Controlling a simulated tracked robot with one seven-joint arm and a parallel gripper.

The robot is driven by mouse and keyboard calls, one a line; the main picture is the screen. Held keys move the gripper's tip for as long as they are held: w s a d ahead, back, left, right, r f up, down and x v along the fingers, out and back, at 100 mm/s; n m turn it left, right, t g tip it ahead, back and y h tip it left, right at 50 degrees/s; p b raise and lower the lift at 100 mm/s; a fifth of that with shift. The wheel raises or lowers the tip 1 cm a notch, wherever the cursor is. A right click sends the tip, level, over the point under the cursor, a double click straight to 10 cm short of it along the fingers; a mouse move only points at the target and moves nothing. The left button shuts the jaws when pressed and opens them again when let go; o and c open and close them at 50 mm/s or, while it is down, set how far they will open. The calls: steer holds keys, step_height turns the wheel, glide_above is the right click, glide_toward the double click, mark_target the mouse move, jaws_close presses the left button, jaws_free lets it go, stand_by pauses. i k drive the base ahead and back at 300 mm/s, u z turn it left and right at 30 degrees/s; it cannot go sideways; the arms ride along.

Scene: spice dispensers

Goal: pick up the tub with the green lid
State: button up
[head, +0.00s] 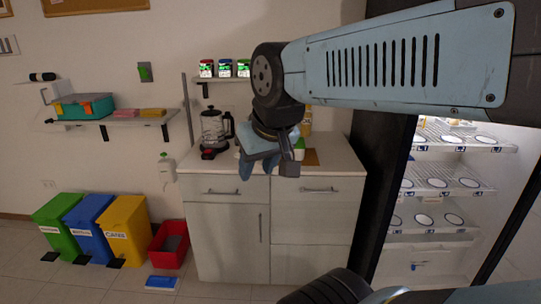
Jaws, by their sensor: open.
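My gripper (266,168) hangs open over the counter, in front of the cabinet, with nothing seen between its fingers. A small white-and-green item (299,147) shows just right of it on the counter, partly hidden behind my gripper. I cannot tell whether it is a tub with a lid. On the wall shelf up and left of my gripper stand three small tubs with green on their labels. The middle tub (225,69) and right tub (243,69) have darker lids, too small to tell which is green.
A coffee maker (214,133) stands at the left of the counter (335,158). A brown board (311,158) lies right of my gripper. A dark open cabinet (440,185) with shelves stands at right. Bins (126,228) and a red crate (170,245) stand on the floor at left.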

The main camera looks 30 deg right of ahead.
mark_target(299, 153)
steer(key=k, duration=0.9)
steer(key=z, duration=0.15)
steer(key=i, duration=1.55)
steer(key=u, duration=0.1)
